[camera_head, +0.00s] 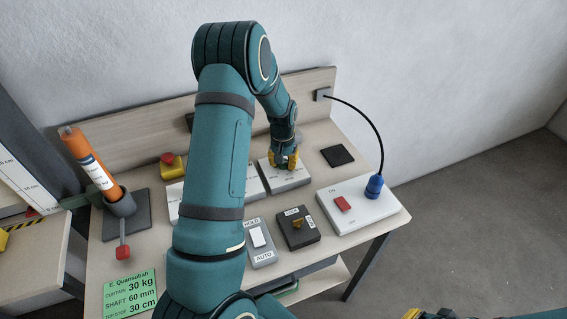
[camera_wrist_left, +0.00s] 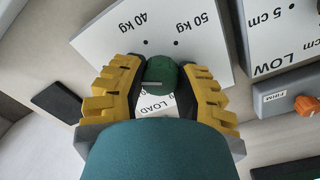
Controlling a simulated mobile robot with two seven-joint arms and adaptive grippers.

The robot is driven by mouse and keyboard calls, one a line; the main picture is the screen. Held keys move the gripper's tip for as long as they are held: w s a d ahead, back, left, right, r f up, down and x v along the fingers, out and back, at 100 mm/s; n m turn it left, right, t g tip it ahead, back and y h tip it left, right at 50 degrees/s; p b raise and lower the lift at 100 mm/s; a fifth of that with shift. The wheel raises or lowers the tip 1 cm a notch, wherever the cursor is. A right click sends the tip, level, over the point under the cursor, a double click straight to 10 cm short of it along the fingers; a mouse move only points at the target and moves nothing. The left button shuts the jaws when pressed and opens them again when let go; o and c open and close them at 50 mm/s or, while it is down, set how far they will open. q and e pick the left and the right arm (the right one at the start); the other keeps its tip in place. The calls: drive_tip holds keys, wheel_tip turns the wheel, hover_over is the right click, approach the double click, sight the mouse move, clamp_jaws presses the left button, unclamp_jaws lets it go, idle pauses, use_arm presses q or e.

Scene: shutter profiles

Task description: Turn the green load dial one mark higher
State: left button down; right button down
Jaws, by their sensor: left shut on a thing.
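The green load dial (camera_wrist_left: 165,76) is a round green knob on a white plate (camera_wrist_left: 205,62) lettered LOAD, with 40 kg and 50 kg beside two black dots. A short pale line shows on the knob; I cannot tell which mark it points to. My left gripper (camera_wrist_left: 160,82) is shut on the dial, with a yellow-and-black finger on each side. In the head view my left gripper (camera_head: 286,160) is over the plate (camera_head: 290,181) at the back of the bench and hides the dial. Only yellow bits of my right gripper (camera_head: 428,314) show at the bottom edge.
A second plate marked LOW and 5 cm (camera_wrist_left: 278,35) adjoins. A white box (camera_head: 360,215) has a red switch (camera_head: 342,203) and blue plug (camera_head: 374,187). A green card (camera_head: 130,294) reads 30 kg, 60 mm, 30 cm. An orange tube (camera_head: 88,160) stands left.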

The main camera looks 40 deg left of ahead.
use_arm(q)
drive_tip(key=shift+f, duration=0.1)
idle(0.3)
drive_tip(key=c, duration=0.6)
unclamp_jaws()
wheel_tip(320, 180, up, 12)
drive_tip(key=shift+a, duration=0.15)
drive_tip(key=shift+s, duration=0.1)
